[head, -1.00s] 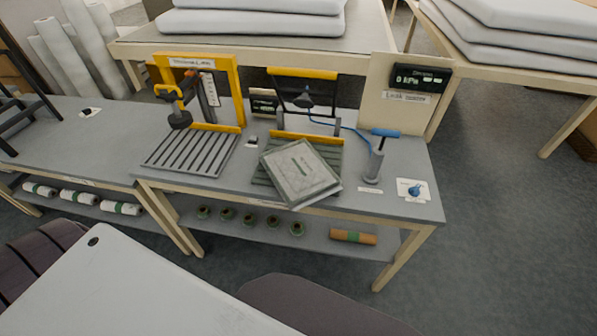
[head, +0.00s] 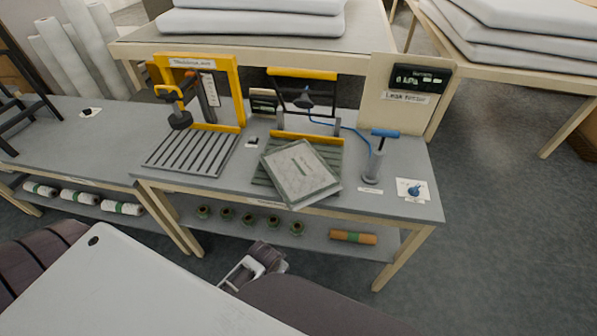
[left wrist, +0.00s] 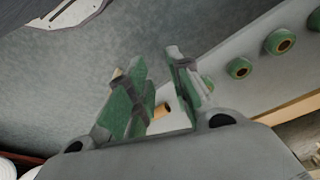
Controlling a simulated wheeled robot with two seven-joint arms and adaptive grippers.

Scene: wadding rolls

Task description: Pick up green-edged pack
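A flat pale pack with grey-green edges (head: 300,172) lies askew on the dark green slatted plate (head: 262,180) of the leak tester, its front corner overhanging the bench's front edge. My left gripper (head: 268,252) shows low in the head view, below and in front of the bench, well apart from the pack. In the left wrist view my left gripper's two fingers (left wrist: 157,95) stand apart with a gap between them and nothing held. The pack does not show in that view. My right gripper is not in view.
Green rolls (head: 250,220) and an orange roll (head: 353,237) lie on the lower shelf near my left gripper. A blue-handled pump (head: 376,155) stands right of the pack. A yellow-framed press (head: 200,95) stands to the left. Open floor lies at right.

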